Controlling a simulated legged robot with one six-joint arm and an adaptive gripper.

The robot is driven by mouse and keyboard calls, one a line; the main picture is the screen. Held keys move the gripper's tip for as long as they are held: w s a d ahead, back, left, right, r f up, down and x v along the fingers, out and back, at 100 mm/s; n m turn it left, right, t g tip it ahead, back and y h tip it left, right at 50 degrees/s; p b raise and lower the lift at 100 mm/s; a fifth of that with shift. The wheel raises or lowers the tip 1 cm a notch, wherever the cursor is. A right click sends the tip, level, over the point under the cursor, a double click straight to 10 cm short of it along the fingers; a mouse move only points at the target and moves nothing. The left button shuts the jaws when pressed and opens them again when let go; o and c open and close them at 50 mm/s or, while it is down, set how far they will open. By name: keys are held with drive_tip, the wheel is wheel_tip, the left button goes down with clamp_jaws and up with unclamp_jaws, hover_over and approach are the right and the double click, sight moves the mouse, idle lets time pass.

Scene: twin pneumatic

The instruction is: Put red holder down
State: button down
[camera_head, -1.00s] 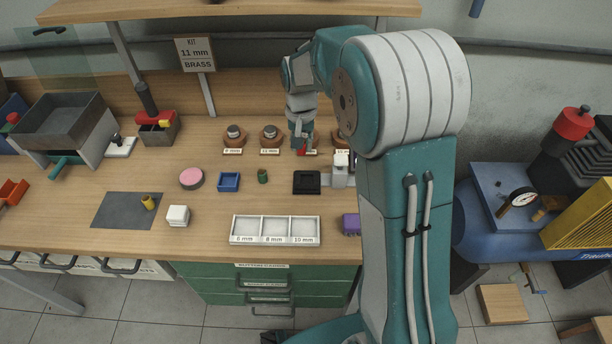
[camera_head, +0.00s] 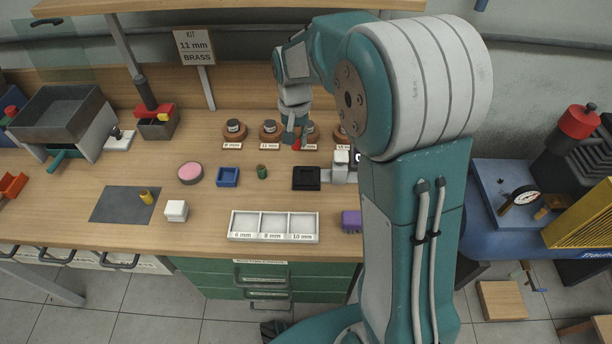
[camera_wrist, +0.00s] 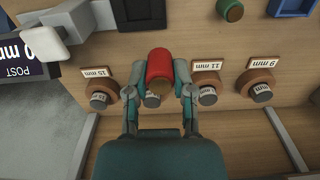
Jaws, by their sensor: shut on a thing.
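The red holder (camera_wrist: 159,66) is a small red cylinder with a brownish end, held between the two fingers of my gripper (camera_wrist: 158,86) in the wrist view. In the head view only a small red part of the holder (camera_head: 296,146) shows beside my gripper (camera_head: 290,138). The gripper is at the back of the bench, by the row of round brown stands. In the wrist view the holder partly covers one stand (camera_wrist: 152,100) and its label. I cannot tell how high the holder is above the bench.
Stands labelled 9 mm (camera_wrist: 257,84), 11 mm (camera_wrist: 207,91) and 15 mm (camera_wrist: 100,95) line the back. A green cylinder (camera_head: 262,172), a blue square tray (camera_head: 228,177) and a black square base (camera_head: 306,178) lie in front. A white three-compartment tray (camera_head: 273,239) is nearer the front edge.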

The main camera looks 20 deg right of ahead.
drive_tip(key=s+a+r+m, duration=0.1)
drive_tip(key=s+a+r, duration=0.2)
drive_tip(key=s, duration=0.5)
drive_tip(key=s+a+r+m, duration=0.2)
drive_tip(key=s, duration=0.5)
hover_over(307, 176)
wheel_tip(307, 176, down, 9)
drive_tip(key=shift+s+a+f, duration=0.1)
drive_tip(key=shift+f, duration=1.8)
drive_tip(key=shift+f, duration=0.1)
drive_tip(key=shift+c, duration=2.4)
unclamp_jaws()
